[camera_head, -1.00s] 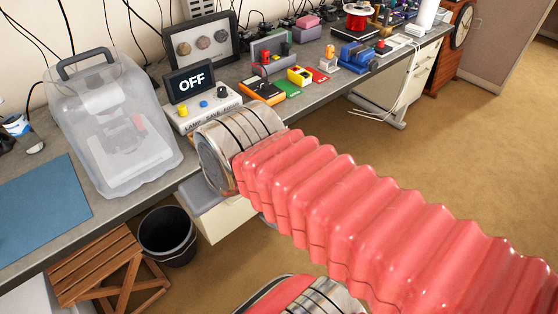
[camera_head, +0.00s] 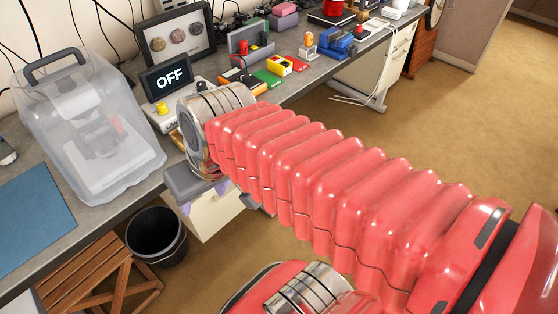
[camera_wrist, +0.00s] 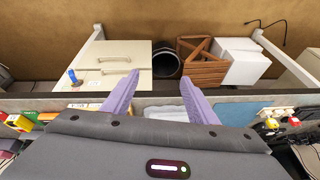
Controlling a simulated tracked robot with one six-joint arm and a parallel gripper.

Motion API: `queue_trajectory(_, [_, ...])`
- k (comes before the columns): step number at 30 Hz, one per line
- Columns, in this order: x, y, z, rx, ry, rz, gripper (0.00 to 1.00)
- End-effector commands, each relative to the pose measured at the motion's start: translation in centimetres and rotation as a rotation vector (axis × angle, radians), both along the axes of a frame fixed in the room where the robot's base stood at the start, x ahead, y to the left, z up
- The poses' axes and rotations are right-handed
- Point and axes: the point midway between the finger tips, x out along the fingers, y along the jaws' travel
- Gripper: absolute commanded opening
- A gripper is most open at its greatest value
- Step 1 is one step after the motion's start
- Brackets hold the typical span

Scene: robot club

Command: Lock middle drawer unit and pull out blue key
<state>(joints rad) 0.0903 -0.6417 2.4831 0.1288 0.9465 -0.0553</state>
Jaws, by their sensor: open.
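A cream drawer unit (camera_wrist: 125,58) with pale handles is at the left in the wrist view. A blue key (camera_wrist: 72,76) sits at its left side, near the desk edge, with a small pale tag beside it. In the head view the cream unit (camera_head: 215,214) stands under the desk, partly hidden by my gripper and arm; I cannot make out the key there. My gripper (camera_wrist: 160,98) has its two purple fingers spread wide, with nothing between them. The key lies to the left of the left finger, apart from it.
The desk (camera_head: 95,228) holds a clear-covered machine (camera_head: 92,135), an "OFF" display (camera_head: 167,76) and small gadgets. Another drawer unit (camera_head: 398,52) is farther right. Carpet in front is open.

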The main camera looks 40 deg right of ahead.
Motion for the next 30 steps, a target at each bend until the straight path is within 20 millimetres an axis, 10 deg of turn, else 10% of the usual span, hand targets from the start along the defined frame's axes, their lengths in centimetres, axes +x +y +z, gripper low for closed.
queue_trajectory(30, [7.1, 0.1, -8.8, 0.981, 0.462, -0.521, 0.53])
